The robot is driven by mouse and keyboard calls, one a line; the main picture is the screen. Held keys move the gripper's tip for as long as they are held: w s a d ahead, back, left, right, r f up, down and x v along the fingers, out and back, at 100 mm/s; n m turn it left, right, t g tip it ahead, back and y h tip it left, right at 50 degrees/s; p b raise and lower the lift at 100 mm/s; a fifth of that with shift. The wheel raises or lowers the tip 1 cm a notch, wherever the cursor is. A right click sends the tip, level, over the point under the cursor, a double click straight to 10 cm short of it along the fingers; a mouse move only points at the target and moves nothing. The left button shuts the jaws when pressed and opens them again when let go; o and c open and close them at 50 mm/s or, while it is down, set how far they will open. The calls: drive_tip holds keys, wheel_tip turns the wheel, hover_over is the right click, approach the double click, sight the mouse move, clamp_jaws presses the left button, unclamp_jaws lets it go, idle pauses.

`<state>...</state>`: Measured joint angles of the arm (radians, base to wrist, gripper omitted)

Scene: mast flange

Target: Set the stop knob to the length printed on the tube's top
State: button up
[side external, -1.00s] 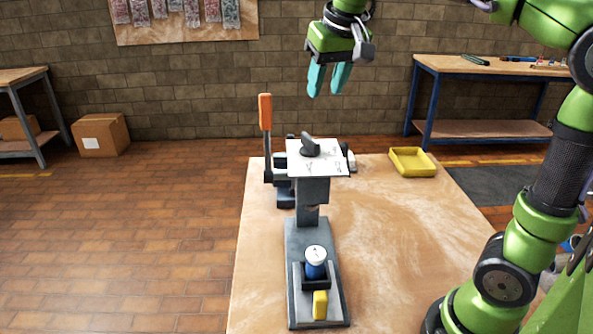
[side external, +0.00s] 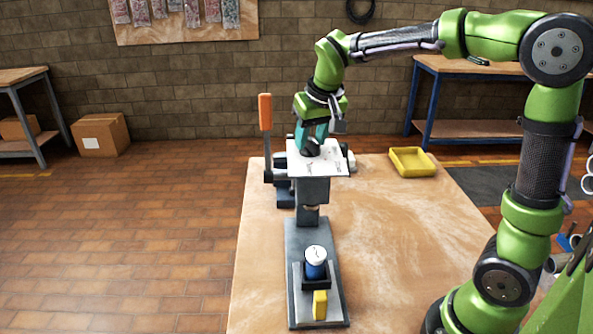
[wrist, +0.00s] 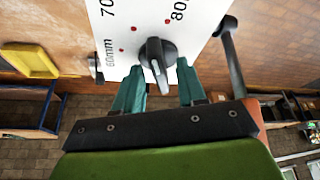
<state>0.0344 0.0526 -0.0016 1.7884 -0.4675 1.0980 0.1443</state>
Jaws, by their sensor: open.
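The dark stop knob (wrist: 153,52) sits on a white dial plate (wrist: 103,12) marked 60mm, 70 and 80 with red dots. I cannot tell surely which mark the knob points to. My gripper (wrist: 159,72) is open, its teal fingers on either side of the knob; contact is unclear. In the side view my gripper (side external: 311,133) is down at the plate (side external: 333,168), partly covering the knob (side external: 311,147). The blue tube (side external: 315,270) stands upright in a dark holder at the stand's foot. Its white top (side external: 316,254) has dark print too small to read.
An orange-handled lever (side external: 265,112) rises left of the plate. A yellow block (side external: 320,304) is in front of the tube. A yellow tray (side external: 413,172) lies at the table's back right. The table's right part (side external: 390,250) is clear.

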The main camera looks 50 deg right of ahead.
clamp_jaws()
idle(0.3)
drive_tip(key=n+y, duration=0.1)
drive_tip(key=n, duration=0.2)
drive_tip(key=n+y, duration=0.1)
drive_tip(key=n, duration=0.2)
drive_tip(key=shift+d+y, duration=0.15)
drive_tip(key=shift+y, duration=0.15)
drive_tip(key=n+y, duration=0.1)
drive_tip(key=n, duration=0.3)
drive_tip(key=shift+d+f, duration=0.1)
drive_tip(key=shift+f, duration=0.05)
drive_tip(key=shift+n+g+y, duration=0.5)
drive_tip(key=shift+n+y, duration=0.2)
drive_tip(key=shift+n, duration=1)
drive_tip(key=shift+d, duration=0.1)
